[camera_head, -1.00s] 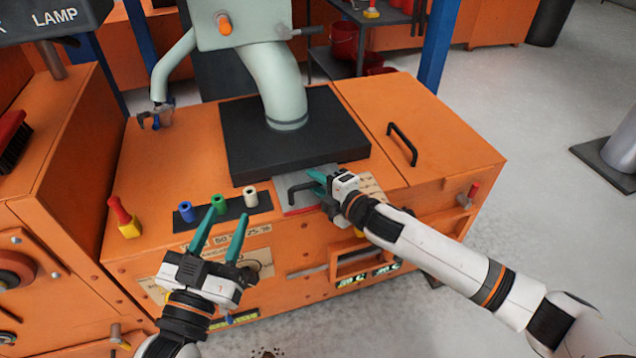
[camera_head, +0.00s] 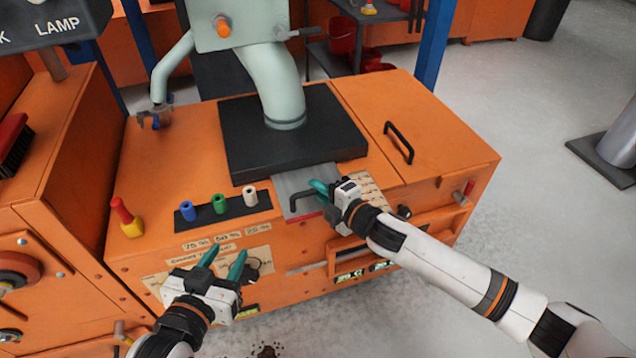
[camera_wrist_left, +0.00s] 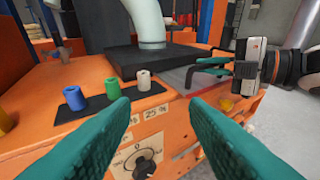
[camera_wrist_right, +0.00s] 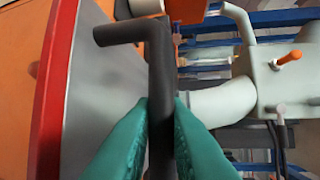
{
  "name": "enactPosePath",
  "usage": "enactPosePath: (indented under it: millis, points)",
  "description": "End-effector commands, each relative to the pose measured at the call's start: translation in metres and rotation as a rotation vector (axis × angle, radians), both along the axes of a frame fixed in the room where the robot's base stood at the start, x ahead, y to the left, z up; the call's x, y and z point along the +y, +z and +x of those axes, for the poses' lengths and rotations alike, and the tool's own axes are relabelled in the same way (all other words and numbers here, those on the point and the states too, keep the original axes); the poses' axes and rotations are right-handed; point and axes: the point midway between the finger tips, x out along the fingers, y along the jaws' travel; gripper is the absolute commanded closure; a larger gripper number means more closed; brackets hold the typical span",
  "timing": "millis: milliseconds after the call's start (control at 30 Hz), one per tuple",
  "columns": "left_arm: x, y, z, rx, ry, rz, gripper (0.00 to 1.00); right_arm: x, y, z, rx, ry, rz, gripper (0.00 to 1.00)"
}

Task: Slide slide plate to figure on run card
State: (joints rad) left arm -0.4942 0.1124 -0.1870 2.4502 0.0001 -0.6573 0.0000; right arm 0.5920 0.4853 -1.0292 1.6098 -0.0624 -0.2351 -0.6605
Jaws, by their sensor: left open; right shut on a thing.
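The grey slide plate (camera_head: 297,181) with a red front edge sticks out from under a black block (camera_head: 290,135) on the orange machine. Its black bar handle (camera_head: 296,196) stands on top near the front edge. My right gripper (camera_head: 322,189) is shut on this handle; in the right wrist view the handle (camera_wrist_right: 160,90) runs between the teal fingers. A paper scale strip (camera_head: 372,187) lies right of the plate. My left gripper (camera_head: 223,260) is open and empty before the machine's front. A paper card (camera_head: 185,284) there is partly hidden; I cannot tell which paper is the run card.
Blue (camera_head: 187,211), green (camera_head: 219,204) and white (camera_head: 250,197) cylinders stand on a dark strip. A red-and-yellow handle (camera_head: 125,215) stands left of them. Paper percent labels and a dial are on the front. A black handle (camera_head: 399,142) is on the right lid.

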Motion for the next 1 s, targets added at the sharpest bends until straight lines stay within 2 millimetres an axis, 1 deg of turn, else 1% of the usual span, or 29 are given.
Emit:
enactPosePath:
  millis: [300,333,433,467,733,833,1000]
  points:
    - [0.001,-0.002,-0.001,0.011,0.001,0.003,0.59,0.000,-0.002,-0.001,0.002,0.000,-0.002,1.00]
    - [0.001,-0.002,-0.001,0.011,0.001,0.003,0.59,0.000,-0.002,-0.001,0.002,0.000,-0.002,0.83]
    - [0.001,-0.002,-0.001,0.010,0.001,0.002,0.59,0.000,-0.002,-0.001,0.002,0.000,-0.001,0.67]
    - [0.001,-0.002,-0.001,0.010,0.001,0.002,0.59,0.000,-0.001,-0.001,0.002,0.000,-0.001,0.65]
    - [0.001,-0.001,-0.001,0.010,0.001,0.002,0.59,-0.001,0.000,-0.001,0.001,0.000,-0.001,0.65]
    - [0.001,-0.002,-0.002,0.024,0.002,0.006,0.59,-0.004,0.001,-0.004,0.001,0.000,-0.001,0.65]
    - [0.008,-0.023,-0.015,0.175,0.011,0.042,0.59,-0.017,0.005,-0.019,0.003,-0.001,-0.001,0.65]
